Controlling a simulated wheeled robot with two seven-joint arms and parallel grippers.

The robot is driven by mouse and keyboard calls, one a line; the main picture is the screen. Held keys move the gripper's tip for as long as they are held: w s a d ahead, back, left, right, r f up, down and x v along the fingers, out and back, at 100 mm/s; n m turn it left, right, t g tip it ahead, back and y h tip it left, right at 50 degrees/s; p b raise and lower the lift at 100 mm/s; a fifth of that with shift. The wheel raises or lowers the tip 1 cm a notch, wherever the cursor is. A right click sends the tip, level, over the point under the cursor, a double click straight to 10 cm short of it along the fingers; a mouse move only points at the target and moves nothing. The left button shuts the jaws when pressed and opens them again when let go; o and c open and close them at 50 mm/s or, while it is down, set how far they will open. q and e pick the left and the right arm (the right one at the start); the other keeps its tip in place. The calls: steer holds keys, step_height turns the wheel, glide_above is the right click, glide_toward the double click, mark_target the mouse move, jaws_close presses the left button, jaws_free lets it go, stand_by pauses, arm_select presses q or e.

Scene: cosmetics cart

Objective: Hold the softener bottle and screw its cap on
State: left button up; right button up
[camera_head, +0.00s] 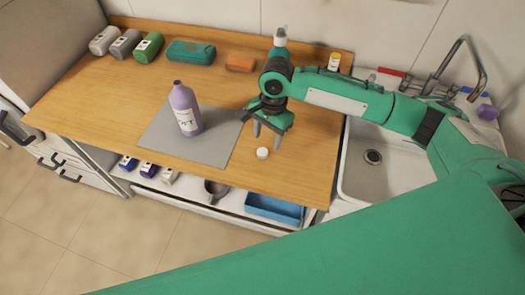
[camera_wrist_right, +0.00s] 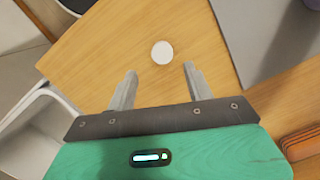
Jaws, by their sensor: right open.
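The softener bottle (camera_head: 185,108) is lilac and stands upright on a grey mat (camera_head: 212,147). Its neck shows no cap. The white cap (camera_head: 262,153) lies on the bare wood to the right of the mat. It also shows as a white disc in the right wrist view (camera_wrist_right: 162,52). My right gripper (camera_head: 267,134) is open and empty, pointing down above the counter just behind the cap. In the right wrist view its two fingers (camera_wrist_right: 154,80) stand apart, with the cap beyond their tips. My left gripper is not in view.
The wooden counter (camera_head: 85,105) is clear to the left of the mat. A sink (camera_head: 385,165) is at right. A blue tray (camera_head: 273,208) sits below the front edge.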

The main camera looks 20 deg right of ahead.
mark_target(263, 151)
steer(key=shift+a+f+p, duration=0.2)
steer(key=shift+f+p, duration=0.1)
steer(key=shift+f, duration=0.05)
steer(key=shift+s+a+f+p, duration=0.1)
steer(key=shift+a+f+p, duration=0.1)
steer(key=shift+f, duration=0.55)
steer(key=shift+a+f+p, duration=0.1)
steer(key=shift+f+p, duration=0.05)
steer(key=shift+f, duration=0.55)
steer(key=shift+s+a+f+p, duration=0.1)
steer(key=shift+a+f+p, duration=0.1)
steer(key=shift+f, duration=0.55)
steer(key=c, duration=1)
